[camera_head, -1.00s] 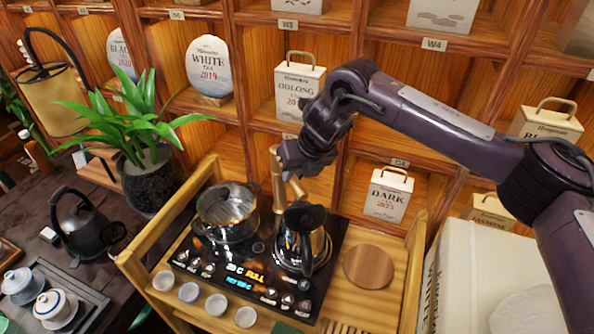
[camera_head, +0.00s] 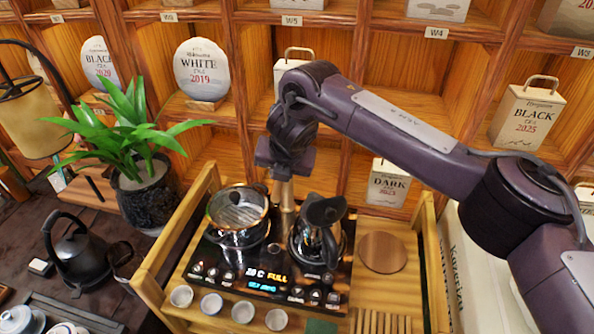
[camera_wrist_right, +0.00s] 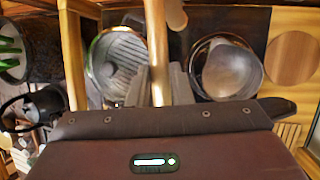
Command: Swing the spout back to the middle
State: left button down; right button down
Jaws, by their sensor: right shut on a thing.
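The brass-coloured spout (camera_head: 286,200) stands behind the black tea stove (camera_head: 262,275). It shows between the glass-lidded pot (camera_head: 238,212) on the left and the dark kettle (camera_head: 318,238) on the right. My right gripper (camera_wrist_right: 161,85) is shut on the spout (camera_wrist_right: 156,35), with one finger on each side of it in the right wrist view. There the spout runs between the pot (camera_wrist_right: 118,62) and the kettle (camera_wrist_right: 230,70). In the head view my right wrist hides the spout's upper part. My left gripper is not in view.
Several small cups (camera_head: 212,304) line the front of the wooden tea cart (camera_head: 425,240). A round wooden board (camera_head: 382,252) lies right of the stove. A potted plant (camera_head: 150,195) and a black kettle (camera_head: 78,250) stand left. Shelves with tea boxes rise behind.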

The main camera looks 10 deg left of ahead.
jog(key=shift+a+m, duration=0.25)
jog(key=shift+m, duration=0.05)
jog(key=shift+a, duration=0.2)
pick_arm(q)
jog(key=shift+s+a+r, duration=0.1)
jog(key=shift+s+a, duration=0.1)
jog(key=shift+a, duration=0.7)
pick_arm(e)
jog(key=shift+a+m, duration=0.2)
jog(key=shift+m, duration=0.1)
jog(key=c, duration=1.4)
grip_release()
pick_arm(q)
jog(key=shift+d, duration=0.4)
pick_arm(e)
jog(key=shift+o, duration=0.5)
jog(key=shift+s, duration=0.1)
jog(key=shift+d+r, duration=0.1)
jog(key=shift+r, duration=0.05)
